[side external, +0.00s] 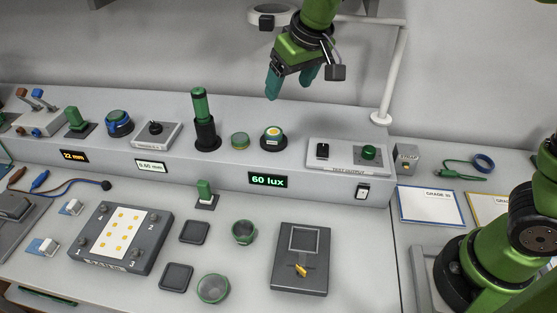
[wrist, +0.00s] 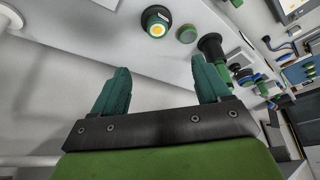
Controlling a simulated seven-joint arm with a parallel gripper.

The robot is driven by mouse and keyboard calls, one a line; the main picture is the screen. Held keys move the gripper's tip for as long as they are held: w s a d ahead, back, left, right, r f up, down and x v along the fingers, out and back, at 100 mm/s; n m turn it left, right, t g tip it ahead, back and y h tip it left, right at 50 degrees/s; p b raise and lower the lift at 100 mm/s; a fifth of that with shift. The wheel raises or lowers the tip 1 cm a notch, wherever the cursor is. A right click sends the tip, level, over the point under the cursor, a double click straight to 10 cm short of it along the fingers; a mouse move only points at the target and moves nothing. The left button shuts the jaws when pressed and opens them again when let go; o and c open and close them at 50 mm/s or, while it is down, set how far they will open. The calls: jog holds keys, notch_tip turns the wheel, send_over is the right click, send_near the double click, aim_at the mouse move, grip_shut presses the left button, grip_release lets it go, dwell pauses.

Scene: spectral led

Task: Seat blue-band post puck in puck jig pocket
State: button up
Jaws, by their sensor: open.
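My gripper (side external: 289,84) is open and empty, high above the raised shelf at the back. In the wrist view its two teal fingers (wrist: 161,72) stand wide apart with nothing between them. A green post on a dark square base (side external: 205,196) stands upright on the table in front of the shelf. A similar green post on a dark base (side external: 76,119) stands on the shelf at left. I cannot make out a blue band on either. A dark grey block with a square recess and a yellow lever (side external: 314,270), possibly the puck jig, lies at front right; its recess looks empty.
The shelf holds a blue-ringed knob (side external: 118,123), a tall black-and-green post (side external: 206,128), a yellow-centred round part (side external: 273,137) and a switch panel (side external: 340,157). A plate with yellow dots (side external: 110,262), dark square pads (side external: 195,232) and green-rimmed cups (side external: 213,288) occupy the table.

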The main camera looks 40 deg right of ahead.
aim_at(274, 132)
jog(key=x, duration=1.6)
jog(key=shift+s+d+f, duration=0.2)
jog(key=shift+f, duration=0.2)
jog(key=c, duration=1.2)
